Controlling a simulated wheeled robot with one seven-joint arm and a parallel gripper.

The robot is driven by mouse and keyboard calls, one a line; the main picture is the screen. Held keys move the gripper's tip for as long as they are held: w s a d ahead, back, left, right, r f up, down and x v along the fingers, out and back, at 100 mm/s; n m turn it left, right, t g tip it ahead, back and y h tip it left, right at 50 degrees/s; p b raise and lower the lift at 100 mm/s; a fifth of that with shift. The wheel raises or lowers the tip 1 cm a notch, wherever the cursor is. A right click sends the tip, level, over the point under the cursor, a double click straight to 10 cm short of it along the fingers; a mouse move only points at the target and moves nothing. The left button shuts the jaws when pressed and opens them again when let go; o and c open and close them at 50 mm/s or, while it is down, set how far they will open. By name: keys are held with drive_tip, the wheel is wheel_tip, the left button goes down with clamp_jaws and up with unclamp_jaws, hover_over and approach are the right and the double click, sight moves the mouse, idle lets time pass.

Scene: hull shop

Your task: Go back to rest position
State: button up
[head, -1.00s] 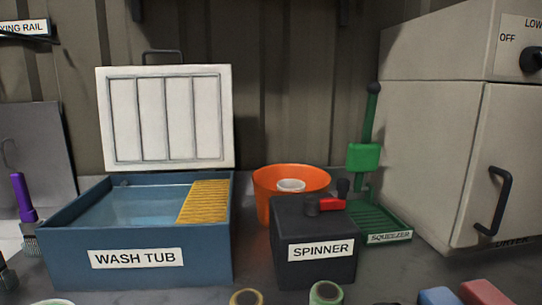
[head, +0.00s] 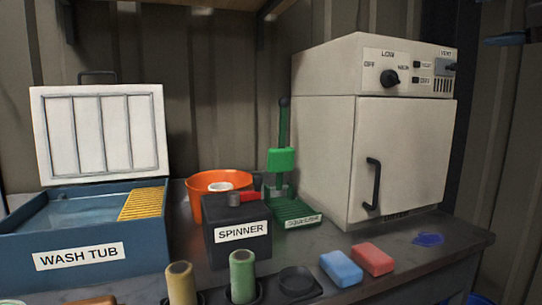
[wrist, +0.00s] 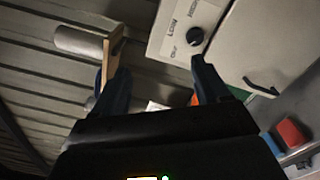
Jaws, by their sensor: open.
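My gripper (wrist: 155,75) shows in the wrist view with its two dark fingers spread apart. I see nothing held between the fingers. It points toward the ribbed wall and the cream drying cabinet (wrist: 232,52), which has a black knob and handle. A wooden board edge (wrist: 114,48) with a pale cylinder (wrist: 78,41) beside it shows near the left finger; I cannot tell how far off they are.
The bench holds a blue wash tub (head: 20,262), a black spinner (head: 225,252), an orange bucket (head: 195,200), a green squeezer (head: 281,160), the cabinet (head: 325,135), rollers (head: 243,275), a blue block (head: 341,268) and a red block (head: 372,259). Bare bench top (head: 455,232) shows at right.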

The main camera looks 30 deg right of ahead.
drive_tip(key=w+a+f+m, duration=0.1)
drive_tip(key=w+f+m, duration=0.25)
drive_tip(key=f, duration=0.35)
drive_tip(key=w+a+f+m+t, duration=0.1)
drive_tip(key=w+a+f+m, duration=0.1)
drive_tip(key=w+f+m, duration=0.3)
drive_tip(key=w+a+f+m, duration=0.1)
drive_tip(key=w+f, duration=0.2)
drive_tip(key=f, duration=0.5)
drive_tip(key=a+f+m+h, duration=0.1)
drive_tip(key=a+f+m, duration=0.3)
drive_tip(key=a+f, duration=0.45)
drive_tip(key=a+f+m, duration=0.4)
drive_tip(key=a+f, duration=0.1)
drive_tip(key=f, duration=0.6)
drive_tip(key=s+a+f+m+g+y+p, duration=0.1)
drive_tip(key=s+a+f+m+g, duration=0.25)
drive_tip(key=s+a+f, duration=1.1)
drive_tip(key=s+a+y, duration=0.2)
drive_tip(key=s+a, duration=0.3)
drive_tip(key=s, duration=0.4)
drive_tip(key=s+a+y, duration=0.2)
drive_tip(key=s+a, duration=0.2)
drive_tip(key=s, duration=0.5)
drive_tip(key=shift+a, duration=0.4)
